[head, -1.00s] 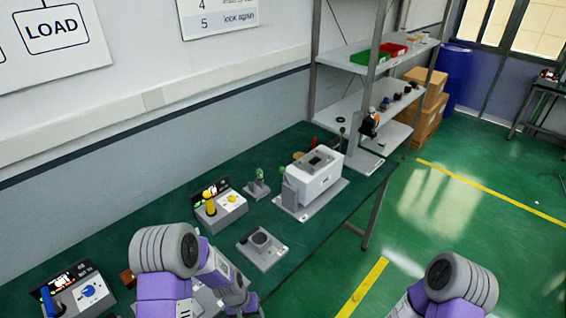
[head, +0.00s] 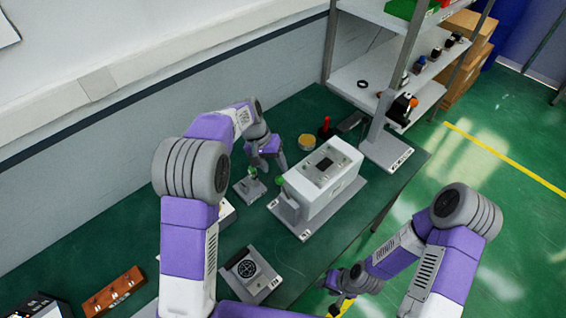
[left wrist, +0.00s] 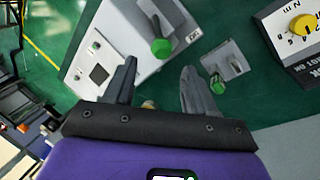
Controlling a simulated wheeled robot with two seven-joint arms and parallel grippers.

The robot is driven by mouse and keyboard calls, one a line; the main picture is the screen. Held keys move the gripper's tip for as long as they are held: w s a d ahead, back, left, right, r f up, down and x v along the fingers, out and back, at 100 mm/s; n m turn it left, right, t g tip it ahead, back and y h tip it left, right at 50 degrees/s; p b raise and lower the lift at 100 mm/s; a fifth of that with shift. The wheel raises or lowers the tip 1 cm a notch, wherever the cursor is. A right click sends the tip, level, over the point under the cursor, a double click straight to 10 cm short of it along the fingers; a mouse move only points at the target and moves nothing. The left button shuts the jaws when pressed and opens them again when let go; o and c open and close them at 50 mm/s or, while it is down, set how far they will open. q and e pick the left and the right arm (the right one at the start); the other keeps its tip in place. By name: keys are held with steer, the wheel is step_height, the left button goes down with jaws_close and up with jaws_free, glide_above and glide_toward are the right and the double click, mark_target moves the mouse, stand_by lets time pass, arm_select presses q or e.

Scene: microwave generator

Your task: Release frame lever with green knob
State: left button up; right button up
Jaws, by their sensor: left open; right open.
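The white box fixture (head: 325,178) stands on a grey base, with a green-knobbed lever (head: 281,181) at its left end. In the left wrist view this green knob (left wrist: 161,47) is on a grey lever against the white box. A second, smaller green knob (head: 251,171) is on a separate small grey base; it also shows in the left wrist view (left wrist: 217,84). My left gripper (head: 270,167) is open and empty, above and behind the two knobs. Its fingers (left wrist: 158,85) touch neither knob. My right gripper (head: 341,296) is open, low in front of the table's right edge.
A grey plate with a round black grille (head: 250,270) lies at the table's front. A brass cylinder (head: 306,142) and a red-handled item (head: 324,128) stand behind the fixture. A grey shelf (head: 385,75) stands behind right. A dial panel (left wrist: 297,40) is beside the small base.

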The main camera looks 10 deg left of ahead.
mark_target(278, 177)
arm_select(q)
steer(key=x, duration=0.6)
steer(key=shift+s+f, duration=0.15)
steer(key=shift+s, duration=0.15)
steer(key=shift+w+d+f, duration=0.1)
steer(key=shift+f, duration=0.35)
steer(key=shift+c, duration=0.5)
jaws_close()
